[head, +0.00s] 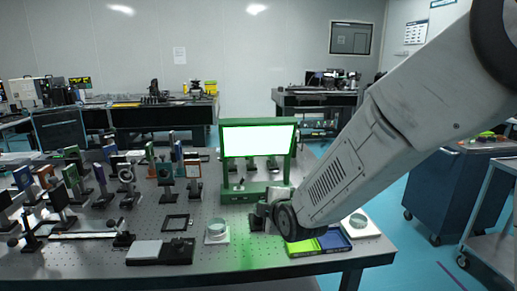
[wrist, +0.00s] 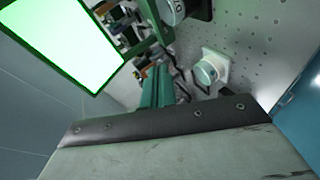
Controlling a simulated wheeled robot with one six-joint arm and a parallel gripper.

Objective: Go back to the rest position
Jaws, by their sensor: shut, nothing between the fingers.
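My arm reaches in from the upper right of the head view, down to the table in front of the green frame with the lit panel (head: 258,140). Its fingers cannot be made out there; the far end of the arm is small and partly hidden behind a dark joint.
The optical table (head: 100,262) carries several mounted optics at the left. Near the arm are a round glass piece on a white base (head: 216,232), another at the right (head: 358,222), and green and blue trays (head: 335,241). A blue cabinet (head: 440,195) stands beyond the right edge.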

